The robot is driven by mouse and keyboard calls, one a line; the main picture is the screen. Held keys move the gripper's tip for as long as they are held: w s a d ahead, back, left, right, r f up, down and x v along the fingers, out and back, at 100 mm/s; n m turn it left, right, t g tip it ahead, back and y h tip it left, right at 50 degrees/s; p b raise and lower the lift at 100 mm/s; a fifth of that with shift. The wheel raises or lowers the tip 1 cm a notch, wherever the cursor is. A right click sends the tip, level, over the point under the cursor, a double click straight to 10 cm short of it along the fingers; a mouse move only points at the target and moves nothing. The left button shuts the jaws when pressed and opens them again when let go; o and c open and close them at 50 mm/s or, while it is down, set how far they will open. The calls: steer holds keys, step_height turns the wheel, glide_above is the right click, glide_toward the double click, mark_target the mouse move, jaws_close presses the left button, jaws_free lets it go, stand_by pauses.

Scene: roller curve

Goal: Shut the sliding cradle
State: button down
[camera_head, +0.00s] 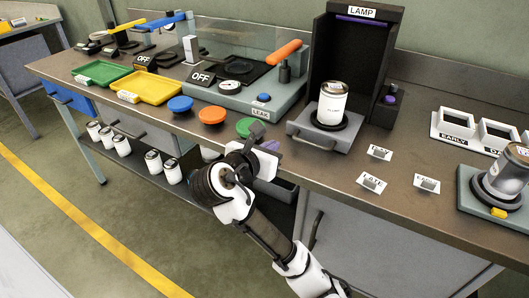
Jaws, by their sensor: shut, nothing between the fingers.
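The sliding cradle (304,127) is a grey tray with a bar handle (312,138) on its front. It sticks out from the black lamp box (361,53) marked LAMP. A white can (331,103) stands upright on a dark round seat on the cradle. My gripper (257,133) is shut and empty, at the bench's front edge, to the left of the cradle and apart from its handle. The fingertips are small and partly hidden by the gripper body.
A grey LEAK tester with an orange lever (284,52) stands left of the lamp box. Coloured discs, such as the orange one (212,115), line the front edge. Small cards (371,183) lie right of the cradle. A clamp stand with a can (505,178) is at the far right.

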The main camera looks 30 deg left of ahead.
mark_target(292, 129)
steer(key=x, duration=0.3)
steer(key=r+p+x, duration=0.1)
steer(key=x, duration=0.4)
steer(key=shift+w+r+p, duration=0.1)
steer(key=shift+w+p, duration=0.2)
steer(key=shift+w, duration=0.25)
